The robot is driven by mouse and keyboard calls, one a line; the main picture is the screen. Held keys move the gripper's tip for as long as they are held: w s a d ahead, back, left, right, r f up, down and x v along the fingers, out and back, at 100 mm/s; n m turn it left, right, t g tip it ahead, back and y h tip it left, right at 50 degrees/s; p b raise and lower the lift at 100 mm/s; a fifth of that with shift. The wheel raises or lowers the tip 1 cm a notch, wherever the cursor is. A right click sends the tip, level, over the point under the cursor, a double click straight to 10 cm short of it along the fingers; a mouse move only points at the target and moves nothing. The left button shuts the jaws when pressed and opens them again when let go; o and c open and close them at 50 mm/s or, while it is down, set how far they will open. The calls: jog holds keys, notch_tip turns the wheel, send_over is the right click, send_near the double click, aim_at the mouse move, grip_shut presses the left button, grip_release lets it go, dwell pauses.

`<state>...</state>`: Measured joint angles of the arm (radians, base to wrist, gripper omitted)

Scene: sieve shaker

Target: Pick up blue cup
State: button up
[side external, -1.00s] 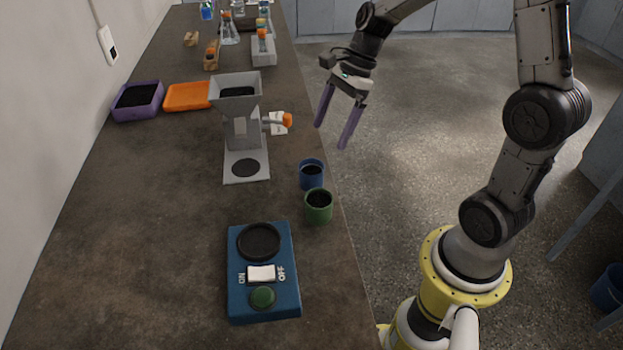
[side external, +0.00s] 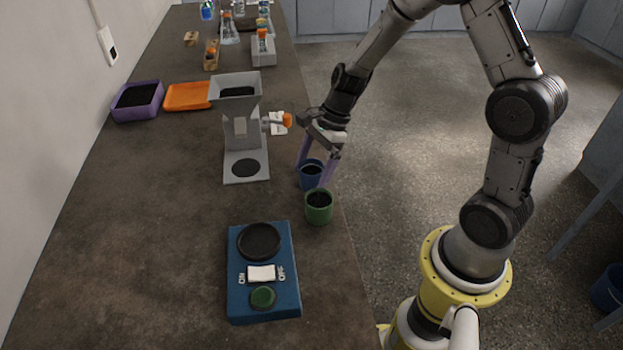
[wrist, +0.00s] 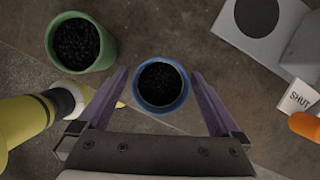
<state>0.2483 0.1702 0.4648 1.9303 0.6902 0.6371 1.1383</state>
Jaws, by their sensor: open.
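The blue cup (side external: 311,176) stands upright on the bench near its right edge, with dark granular material inside. In the wrist view the blue cup (wrist: 160,84) sits between the two purple fingers, with gaps on both sides. My gripper (side external: 312,174) is open and points down at the cup from above. In the wrist view my gripper (wrist: 160,80) has its fingers apart. The fingers partly cover the cup's surroundings in the side view, and I cannot tell their exact height against the cup.
A green cup (side external: 319,208) with dark contents stands close in front of the blue cup. A grey hopper device (side external: 240,130) with an orange-tipped lever is to the left. A blue shaker base (side external: 264,300) with an ON/OFF switch is in front. The bench's right edge is close.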

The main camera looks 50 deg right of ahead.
grip_shut()
dwell(0.5)
jog(key=shift+r, duration=0.15)
jog(key=shift+r, duration=0.65)
jog(key=s+r, duration=1.1)
jog(key=s, duration=0.3)
jog(key=shift+a+r, duration=0.15)
jog(key=shift+r, duration=0.15)
